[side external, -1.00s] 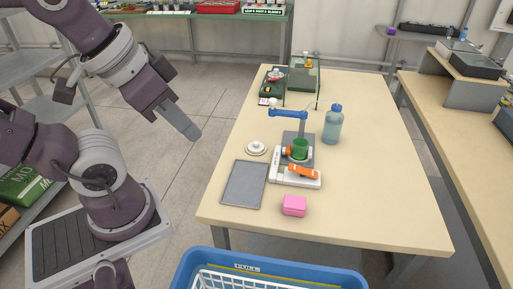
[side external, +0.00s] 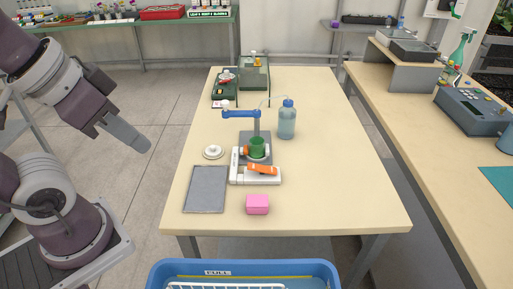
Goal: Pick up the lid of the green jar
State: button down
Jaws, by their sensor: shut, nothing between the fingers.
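The green jar (side external: 257,147) stands at a small grey stand with a blue arm, near the middle of the table, with orange parts beside it. No lid can be made out on top of it at this size. A white round lid-like disc (side external: 213,152) with a small knob lies on the table to the left of the jar. My gripper (side external: 143,147) is shut and empty. It hangs in the air left of the table, well apart from the disc and the jar.
A grey tray (side external: 190,208) lies in front of the disc. A white device with an orange part (side external: 256,179), a pink box (side external: 257,204) and a blue bottle (side external: 286,122) are near the jar. A blue crate (side external: 330,270) is at the front. The table's right side is clear.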

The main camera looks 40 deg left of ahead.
jog(key=c, duration=1.3)
grip_release()
jog(key=n+g, duration=0.5)
jog(key=n, duration=1.2)
send_over(213, 146)
jog(key=d, duration=0.1)
notch_tip(213, 146, down, 20)
jog(key=shift+n+g, duration=0.3)
jog(key=shift+n, duration=0.2)
jog(key=f, duration=0.6)
jog(key=a+f, duration=0.1)
jog(key=f, duration=0.2)
jog(key=shift+a+f, duration=0.1)
jog(key=shift+f, duration=0.15)
